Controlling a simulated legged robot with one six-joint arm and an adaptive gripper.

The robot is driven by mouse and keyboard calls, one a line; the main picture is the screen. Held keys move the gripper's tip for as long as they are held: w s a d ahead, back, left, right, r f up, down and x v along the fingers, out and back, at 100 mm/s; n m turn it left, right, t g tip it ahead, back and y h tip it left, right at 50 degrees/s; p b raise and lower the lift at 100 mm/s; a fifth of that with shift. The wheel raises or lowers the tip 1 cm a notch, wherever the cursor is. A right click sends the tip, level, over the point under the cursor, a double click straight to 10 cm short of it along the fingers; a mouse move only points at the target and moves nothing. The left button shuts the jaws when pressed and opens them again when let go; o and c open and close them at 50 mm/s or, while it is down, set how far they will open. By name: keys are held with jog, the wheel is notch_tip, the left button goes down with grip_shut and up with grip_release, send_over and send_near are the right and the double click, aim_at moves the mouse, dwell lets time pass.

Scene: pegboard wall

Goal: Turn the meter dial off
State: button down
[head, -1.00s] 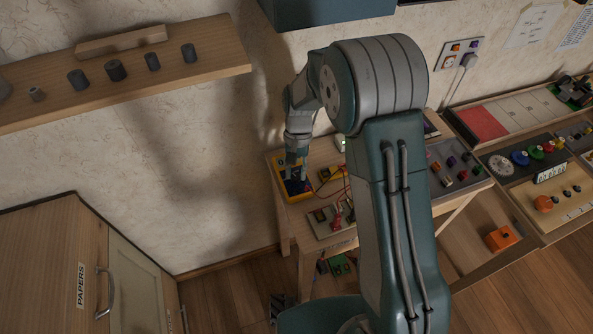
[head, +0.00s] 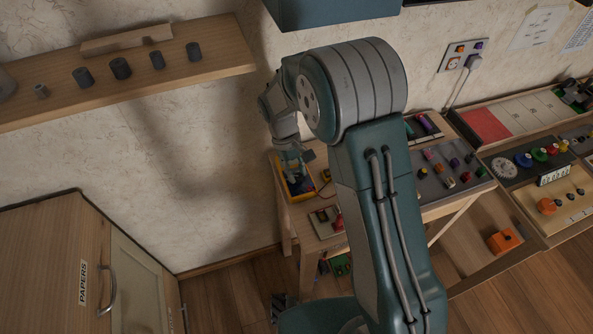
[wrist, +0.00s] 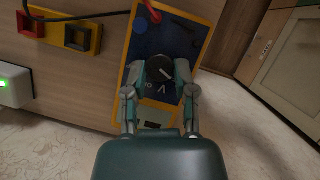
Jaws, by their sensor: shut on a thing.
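The meter (wrist: 165,37) has a blue face and a yellow rim, and lies on the table in the wrist view. Its round black dial (wrist: 160,72) carries a white pointer line that slants in the picture. My gripper (wrist: 161,74) is shut on the dial, one finger on each side of it. Part of the meter face and its small grey display are behind the fingers. In the head view the yellow meter (head: 283,190) shows only partly beneath my gripper (head: 293,178).
A red lead and a dark lead run near the meter, beside a red-and-yellow socket block (wrist: 78,37). A white box with a green light (wrist: 12,84) sits at the left. A wooden cabinet (head: 50,260) stands on the floor at left.

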jog(key=shift+n, duration=0.3)
dwell(0.4)
jog(key=c, duration=0.7)
grip_release()
jog(key=v, duration=0.7)
jog(key=shift+a+r, duration=0.1)
jog(key=shift+r, duration=0.05)
